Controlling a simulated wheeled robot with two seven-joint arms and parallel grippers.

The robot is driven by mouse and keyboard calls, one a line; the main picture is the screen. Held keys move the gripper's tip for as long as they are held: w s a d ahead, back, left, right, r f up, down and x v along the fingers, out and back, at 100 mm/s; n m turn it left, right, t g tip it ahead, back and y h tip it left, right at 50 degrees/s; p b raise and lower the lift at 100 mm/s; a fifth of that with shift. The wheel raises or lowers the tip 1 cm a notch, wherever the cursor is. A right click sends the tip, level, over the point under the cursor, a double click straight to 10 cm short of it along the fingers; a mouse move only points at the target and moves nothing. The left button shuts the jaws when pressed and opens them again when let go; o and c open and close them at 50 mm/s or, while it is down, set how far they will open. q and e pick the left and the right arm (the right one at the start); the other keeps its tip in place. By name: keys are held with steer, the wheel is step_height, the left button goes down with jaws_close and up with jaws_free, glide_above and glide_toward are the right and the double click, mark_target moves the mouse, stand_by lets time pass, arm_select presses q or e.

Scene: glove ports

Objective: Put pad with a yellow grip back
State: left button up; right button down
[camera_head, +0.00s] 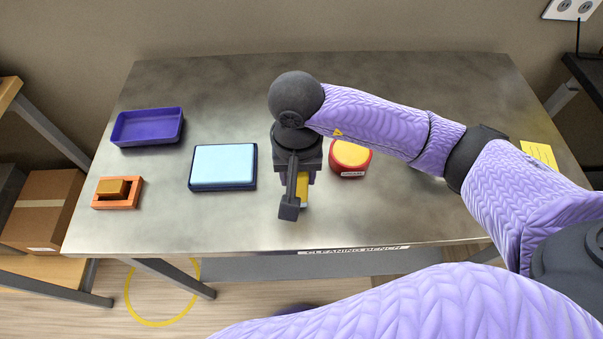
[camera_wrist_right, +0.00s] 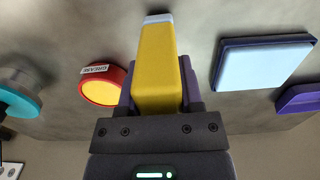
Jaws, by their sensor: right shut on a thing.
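The pad with a yellow grip (camera_wrist_right: 157,70) is in my right gripper (camera_head: 291,200). In the wrist view the yellow grip sits between the two purple fingers, with a pale blue end (camera_wrist_right: 158,18) showing beyond it. In the head view only a small yellow part (camera_head: 303,187) shows beside the dark gripper, which hides the rest. The gripper is over the middle front of the bench; I cannot tell whether the pad touches the surface. My left gripper is not in view.
A red, yellow-topped grease pot (camera_head: 350,159) is close right. A teal-rimmed round thing (camera_wrist_right: 20,105) shows in the wrist view.

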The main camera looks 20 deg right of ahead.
steer(key=shift+f, duration=0.7)
steer(key=shift+r, duration=0.1)
steer(key=shift+c, duration=1.2)
jaws_free()
step_height(320, 180, up, 12)
steer(key=shift+p, duration=0.9)
